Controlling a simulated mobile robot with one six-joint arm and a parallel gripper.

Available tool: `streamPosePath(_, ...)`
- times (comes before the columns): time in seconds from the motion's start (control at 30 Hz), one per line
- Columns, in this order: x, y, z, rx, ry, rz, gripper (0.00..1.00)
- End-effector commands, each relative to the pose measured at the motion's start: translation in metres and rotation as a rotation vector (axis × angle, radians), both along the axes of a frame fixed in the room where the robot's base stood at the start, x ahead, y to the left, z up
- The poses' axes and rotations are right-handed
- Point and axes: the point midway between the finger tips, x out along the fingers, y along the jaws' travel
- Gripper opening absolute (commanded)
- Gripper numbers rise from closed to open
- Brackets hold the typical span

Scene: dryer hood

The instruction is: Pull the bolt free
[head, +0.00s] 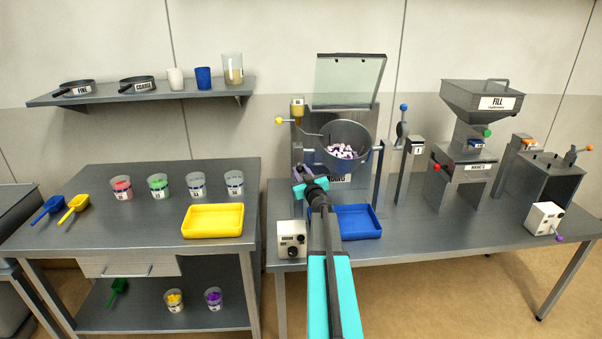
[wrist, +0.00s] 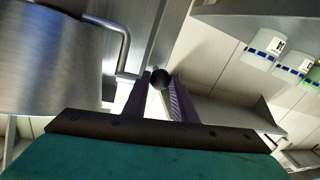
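In the wrist view a round black knob (wrist: 158,79), which looks like the bolt's end, sits between the tips of my gripper's two purple fingers (wrist: 160,84). The fingers are a knob's width apart. I cannot tell whether they press on it. The bolt's shaft is not clearly visible. In the head view my gripper (head: 300,182) is at the left front of the machine stand, just below and left of the grey drum (head: 346,160). The knob is too small to make out there. A clear hood panel (head: 349,82) stands raised above the drum.
A bent metal handle (wrist: 123,45) lies close left of the fingers in the wrist view. A blue tray (head: 358,222) and a white control box (head: 291,240) stand below my gripper. A yellow tray (head: 213,220) and several labelled cups are on the left table.

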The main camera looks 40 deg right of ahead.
Motion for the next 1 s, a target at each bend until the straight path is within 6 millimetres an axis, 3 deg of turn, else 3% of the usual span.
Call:
streamPosePath(0.23,-0.003,0.002,0.001,0.001,0.000,-0.001,0.00)
streamPosePath(0.6,-0.025,0.020,0.001,0.000,0.001,-0.001,0.00)
streamPosePath(0.97,-0.027,0.023,-0.002,0.001,0.001,0.001,0.00)
streamPosePath(1.0,-0.027,0.023,-0.002,0.001,0.001,0.001,0.26)
